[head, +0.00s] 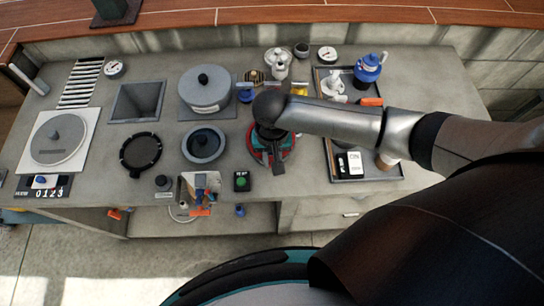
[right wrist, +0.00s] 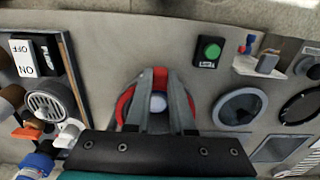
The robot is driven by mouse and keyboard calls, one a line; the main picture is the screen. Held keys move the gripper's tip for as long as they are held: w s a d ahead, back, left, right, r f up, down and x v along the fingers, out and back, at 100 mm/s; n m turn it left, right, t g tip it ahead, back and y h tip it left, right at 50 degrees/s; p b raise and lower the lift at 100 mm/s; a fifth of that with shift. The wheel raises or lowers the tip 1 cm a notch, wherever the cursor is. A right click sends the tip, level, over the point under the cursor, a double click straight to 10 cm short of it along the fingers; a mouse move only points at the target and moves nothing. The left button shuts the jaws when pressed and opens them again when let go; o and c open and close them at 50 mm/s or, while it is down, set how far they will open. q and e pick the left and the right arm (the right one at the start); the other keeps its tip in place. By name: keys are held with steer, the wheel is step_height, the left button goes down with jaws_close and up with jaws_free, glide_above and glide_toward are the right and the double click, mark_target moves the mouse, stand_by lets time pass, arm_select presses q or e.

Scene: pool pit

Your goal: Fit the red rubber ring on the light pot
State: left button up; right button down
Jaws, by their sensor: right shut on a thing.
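The red rubber ring (right wrist: 125,104) is in the middle of the right wrist view, its sides showing either side of my right gripper (right wrist: 159,75). The fingers are shut on its far edge. A pale round dome shows inside the ring. In the head view the ring (head: 254,146) is mostly hidden under my right gripper (head: 270,145). I cannot tell whether it touches anything below. A round grey pot with a wide rim (head: 204,146), apparently the light pot, stands left of it; it also shows in the right wrist view (right wrist: 240,106). My left gripper is out of view.
A green button box (head: 242,181) stands in front of the ring. A large grey lidded pot (head: 206,91) and a black round pan (head: 140,153) are to the left. A tray (head: 371,172) with a blue jug (head: 368,68) and a switch box is at right.

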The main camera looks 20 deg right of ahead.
steer(key=shift+f, duration=0.3)
stand_by(0.6)
steer(key=c, duration=0.5)
jaws_free()
steer(key=shift+c, duration=0.2)
steer(key=shift+r+p, duration=1.3)
steer(key=shift+p, duration=0.35)
steer(key=shift+r, duration=1.2)
steer(key=shift+r, duration=0.1)
steer(key=shift+r, duration=1.9)
